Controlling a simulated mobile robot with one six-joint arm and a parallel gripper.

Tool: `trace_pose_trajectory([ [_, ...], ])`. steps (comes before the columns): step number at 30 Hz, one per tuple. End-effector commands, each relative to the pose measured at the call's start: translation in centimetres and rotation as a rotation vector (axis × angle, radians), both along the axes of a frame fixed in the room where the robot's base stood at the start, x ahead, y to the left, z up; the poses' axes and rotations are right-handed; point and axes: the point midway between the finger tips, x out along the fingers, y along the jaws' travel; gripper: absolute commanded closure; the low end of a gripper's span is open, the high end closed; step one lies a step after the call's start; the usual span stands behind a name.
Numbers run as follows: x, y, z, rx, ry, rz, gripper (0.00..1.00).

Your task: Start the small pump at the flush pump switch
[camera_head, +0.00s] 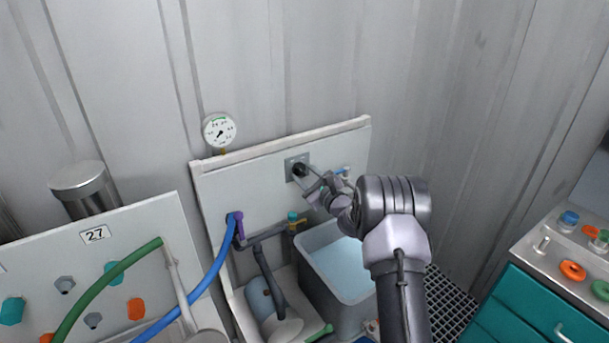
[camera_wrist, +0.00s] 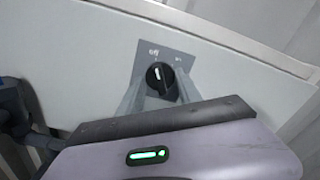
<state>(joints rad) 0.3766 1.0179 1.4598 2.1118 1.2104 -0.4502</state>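The flush pump switch is a black rotary knob (camera_head: 299,169) on a small grey plate (camera_head: 290,175) fixed to a pale panel. In the wrist view the knob (camera_wrist: 160,76) has a white mark pointing up toward the left label, which seems to read OFF; a second label is at the right. My gripper (camera_head: 309,179) is at the plate with its fingers apart. In the wrist view the two grey fingers of my gripper (camera_wrist: 160,86) stand on either side of the knob, close to it. I cannot tell whether they touch it.
A grey tub (camera_head: 345,300) of water stands below the panel. A pressure gauge (camera_head: 219,130) sits above the panel's top left. Blue (camera_head: 212,272) and green (camera_head: 105,284) hoses run at the left. A teal cabinet (camera_head: 525,310) with fittings on top is at the right.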

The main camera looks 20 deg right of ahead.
Motion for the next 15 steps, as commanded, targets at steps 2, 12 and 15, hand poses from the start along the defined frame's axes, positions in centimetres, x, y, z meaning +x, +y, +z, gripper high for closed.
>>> trace_pose_trajectory([
  [2, -0.01, -0.01, 0.0, 0.0, 0.0, 0.0, 0.84],
  [12, -0.02, -0.01, 0.04, 0.031, 0.007, 0.0, 0.99],
  [15, -0.03, -0.01, 0.07, 0.072, 0.016, -0.001, 0.99],
])
